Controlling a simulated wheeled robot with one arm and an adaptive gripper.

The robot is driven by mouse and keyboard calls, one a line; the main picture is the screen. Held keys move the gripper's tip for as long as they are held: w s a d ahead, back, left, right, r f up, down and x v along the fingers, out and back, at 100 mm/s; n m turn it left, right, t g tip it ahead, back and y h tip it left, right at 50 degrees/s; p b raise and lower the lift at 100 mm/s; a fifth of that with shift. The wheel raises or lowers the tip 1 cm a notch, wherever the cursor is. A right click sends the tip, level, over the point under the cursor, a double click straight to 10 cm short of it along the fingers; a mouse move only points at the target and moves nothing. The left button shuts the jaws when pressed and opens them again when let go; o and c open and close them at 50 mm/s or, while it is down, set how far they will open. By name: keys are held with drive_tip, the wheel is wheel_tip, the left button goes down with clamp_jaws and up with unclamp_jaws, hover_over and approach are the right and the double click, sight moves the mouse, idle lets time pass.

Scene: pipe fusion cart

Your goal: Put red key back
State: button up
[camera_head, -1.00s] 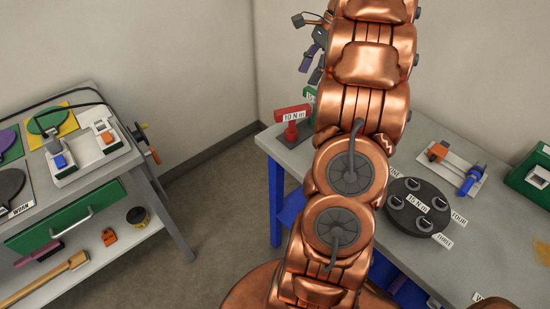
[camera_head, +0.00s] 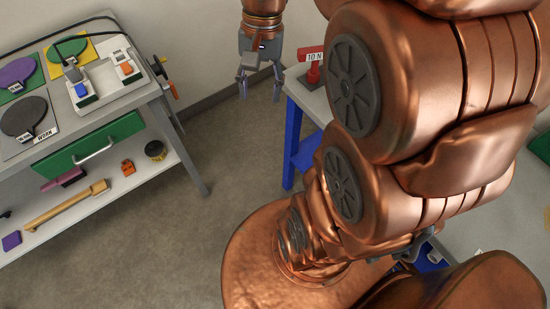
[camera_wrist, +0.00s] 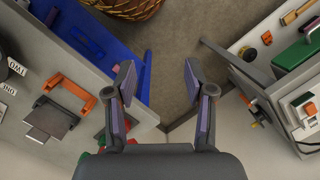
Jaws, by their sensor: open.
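A red key (camera_head: 313,72) with a white label starting "10 N" stands near the left corner of the right-hand table in the head view. My arm covers the table beside it. In the wrist view a small bit of red (camera_wrist: 100,138) shows at the table edge, mostly hidden behind my left finger. My gripper (camera_head: 259,86) hangs to the left of the red key, over the floor gap between the two tables. Its fingers are spread with nothing between them, as the wrist view (camera_wrist: 160,80) also shows.
The left workbench (camera_head: 175,93) holds paddles and a white tray (camera_head: 108,88), with a green drawer (camera_head: 90,142) below. In the wrist view an orange-handled grey block (camera_wrist: 68,100) sits on the other table, above a blue shelf (camera_wrist: 85,30). Floor between the tables is clear.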

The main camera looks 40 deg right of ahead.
drive_tip(key=s+a+f+n+h, duration=0.1)
drive_tip(key=s+a+f+n, duration=0.1)
drive_tip(key=s, duration=0.4)
drive_tip(key=s+a+f+n+h, duration=0.1)
drive_tip(key=s+a+f+n, duration=0.2)
drive_tip(key=s+n, duration=0.3)
drive_tip(key=shift+s+a+f+n, duration=0.2)
drive_tip(key=shift+s+a+n, duration=0.1)
drive_tip(key=shift+s+a, duration=0.15)
idle(0.4)
